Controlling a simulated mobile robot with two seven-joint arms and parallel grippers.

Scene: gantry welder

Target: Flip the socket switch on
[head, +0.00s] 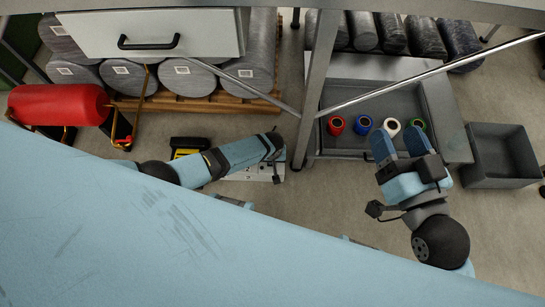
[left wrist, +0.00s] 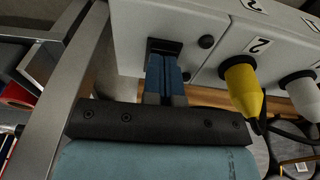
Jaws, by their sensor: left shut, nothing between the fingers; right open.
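A light grey socket box (left wrist: 200,22) fills the top of the left wrist view. A yellow plug (left wrist: 243,88) and a white plug (left wrist: 301,92) are in its face, and a small round black knob (left wrist: 206,41) sits left of the yellow plug. My left gripper (left wrist: 165,62) is shut and empty. Its blue fingertips are at a dark rectangular part of the box, probably the switch; they partly hide it, so I cannot tell contact or the switch position. In the head view my left arm reaches in from the left. My right gripper (head: 401,142) is open and empty.
A steel table frame (head: 317,85) stands between my arms. A grey tray (head: 350,97) holds red, blue, white and green rolls. A dark grey bin (head: 498,156) is at the right. A red cylinder (head: 60,104) and grey rolls on a pallet (head: 200,106) are at the left.

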